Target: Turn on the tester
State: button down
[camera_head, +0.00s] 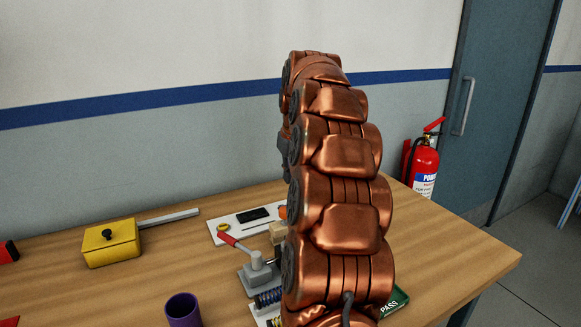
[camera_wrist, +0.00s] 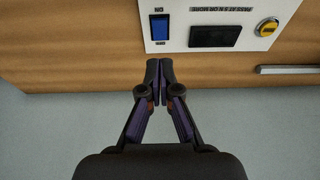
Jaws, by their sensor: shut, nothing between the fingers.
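The tester's white panel (camera_wrist: 275,8) lies on the wooden table at the top of the wrist view. It carries a blue switch (camera_wrist: 160,27) with ON lettering, a dark display (camera_wrist: 214,36) and a yellow round knob (camera_wrist: 267,27). My gripper (camera_wrist: 160,66) is shut and empty, its fingertips just below the switch in the picture, over the table. I cannot tell its height or whether it touches anything. In the head view the white panel (camera_head: 226,237) shows left of my copper arm, with its display (camera_head: 253,214); I cannot make out the blue switch there.
A lever device with a red handle (camera_head: 228,239) stands in front of the panel. A yellow box (camera_head: 111,244) with a grey bar (camera_head: 169,217) is at the left, a purple cup (camera_head: 183,310) at the front. A fire extinguisher (camera_head: 424,163) stands beyond the table.

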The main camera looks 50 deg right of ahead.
send_near(288, 203)
jog(key=a+f, duration=0.1)
jog(key=s+a, duration=0.1)
jog(key=a+f, duration=0.1)
jog(key=shift+s+a+f+p, duration=0.1)
jog(key=shift+s+f+p, duration=0.15)
jog(key=shift+f+p, duration=0.1)
jog(key=shift+s+f, duration=0.2)
jog(key=shift+f, duration=1.35)
jog(key=shift+f, duration=0.15)
jog(key=shift+s+a+f+t+b, duration=0.15)
jog(key=shift+f+t+b, duration=0.25)
jog(key=shift+b, duration=0.3)
jog(key=shift+r, duration=0.2)
jog(key=shift+w+d+r+p, duration=0.35)
jog(key=shift+w+r+p, duration=0.1)
jog(key=shift+w, duration=0.3)
